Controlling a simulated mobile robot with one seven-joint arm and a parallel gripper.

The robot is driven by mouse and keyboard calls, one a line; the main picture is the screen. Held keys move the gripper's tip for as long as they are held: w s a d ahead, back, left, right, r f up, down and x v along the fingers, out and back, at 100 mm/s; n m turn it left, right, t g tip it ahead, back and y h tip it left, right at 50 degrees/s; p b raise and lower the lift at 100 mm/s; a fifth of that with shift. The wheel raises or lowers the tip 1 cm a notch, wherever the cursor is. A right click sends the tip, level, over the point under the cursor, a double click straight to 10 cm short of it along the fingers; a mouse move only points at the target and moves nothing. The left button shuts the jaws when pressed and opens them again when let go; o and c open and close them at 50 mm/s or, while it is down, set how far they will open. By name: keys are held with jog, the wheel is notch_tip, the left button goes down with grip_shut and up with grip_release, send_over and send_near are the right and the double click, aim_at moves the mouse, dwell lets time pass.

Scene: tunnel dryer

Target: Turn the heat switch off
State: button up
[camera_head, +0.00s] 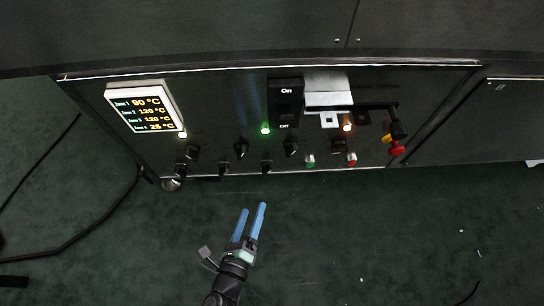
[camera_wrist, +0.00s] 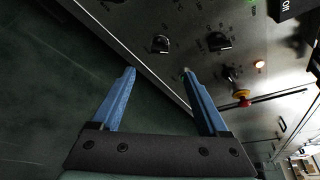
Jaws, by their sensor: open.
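The dark control panel (camera_head: 220,110) of the dryer carries a black block (camera_head: 286,104) marked "On" at its top and "Off" at its bottom. Several black rotary knobs, such as one (camera_head: 241,149) and another (camera_head: 291,147), sit below it. Their labels are too small to read, so I cannot tell which control is the heat switch. My gripper (camera_head: 254,208), with blue fingers, is open and empty, below and in front of the panel's lower edge. In the wrist view its fingers (camera_wrist: 159,72) frame the panel edge, with two knobs (camera_wrist: 160,44) (camera_wrist: 218,41) beyond.
A lit temperature display (camera_head: 146,108) is at the panel's left. A grey box (camera_head: 326,92) sticks out right of the On/Off block. A red and yellow emergency button (camera_head: 396,147) and small green (camera_head: 310,160) and red (camera_head: 352,159) buttons are at right. Dark cables lie on the left floor.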

aim_at(266, 172)
jog(key=b+x, duration=0.2)
jog(key=x, duration=0.2)
jog(key=b+x, duration=0.2)
jog(key=x, duration=0.2)
jog(key=b+x, duration=0.1)
jog(key=x, duration=0.3)
jog(key=shift+w+d+f+b, duration=0.1)
jog(key=shift+d+f+b, duration=0.1)
jog(key=shift+f+b, duration=0.15)
jog(key=shift+w+d, duration=0.2)
jog(key=shift+w, duration=0.3)
jog(key=shift+r, duration=0.1)
grip_shut()
